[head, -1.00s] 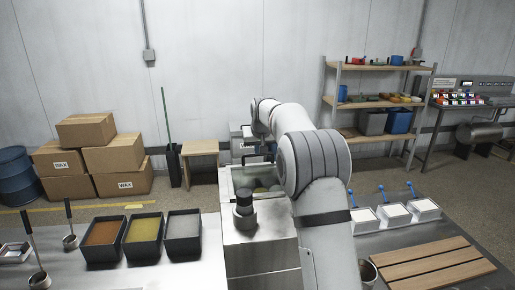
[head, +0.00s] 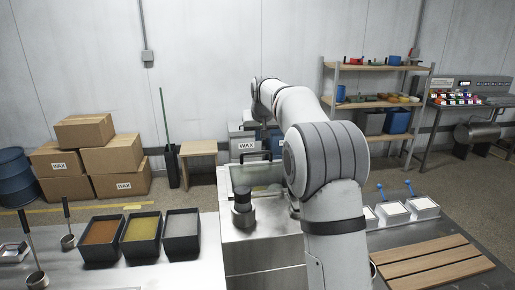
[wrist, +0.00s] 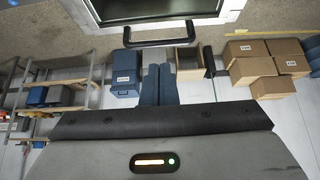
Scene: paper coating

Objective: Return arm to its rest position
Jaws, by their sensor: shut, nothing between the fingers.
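My arm (head: 335,200) rises on the right of the steel machine (head: 262,262) in the head view and bends away toward the back wall. My gripper is hidden behind the arm links and machine there. In the wrist view my gripper (wrist: 158,72) shows two dark blue fingers side by side, shut with nothing between them. Beyond them, a black handle (wrist: 160,42) runs along a steel-framed edge at the top of the picture. The fingers appear apart from it.
Three trays of coloured material (head: 142,240) stand left of the machine, with ladles beside them. Wooden slats (head: 430,262) and white blocks with blue handles (head: 392,211) lie on the right. WAX boxes (head: 85,160), a stool (head: 198,150) and shelves (head: 375,100) stand at the back.

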